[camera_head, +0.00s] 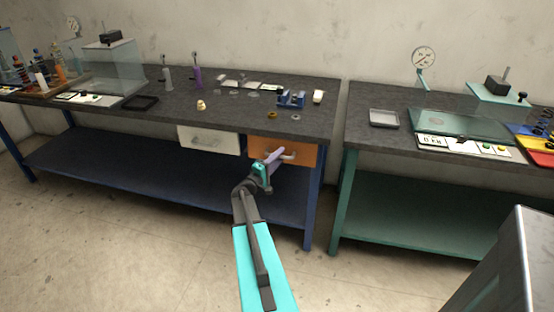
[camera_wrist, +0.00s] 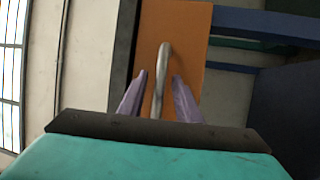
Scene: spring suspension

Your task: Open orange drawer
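The orange drawer (camera_head: 301,152) sits under the right end of the dark-topped workbench, beside a white drawer. It looks closed, its front about level with the white one. A curved metal handle (camera_head: 288,156) stands out from its front. My gripper (camera_head: 277,155) is at the handle. In the wrist view the orange front (camera_wrist: 182,32) fills the upper middle, and the handle (camera_wrist: 162,62) runs between the two purple fingers of my gripper (camera_wrist: 159,88). The fingers are apart, with a gap on each side of the handle. The lower end of the handle is hidden behind the wrist.
The white drawer (camera_head: 209,139) is just left of the orange one. The bench (camera_head: 240,120) has a blue lower shelf (camera_head: 150,178) and a blue leg right of the drawer. A green-framed bench (camera_head: 410,210) stands to the right. The floor in front is clear.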

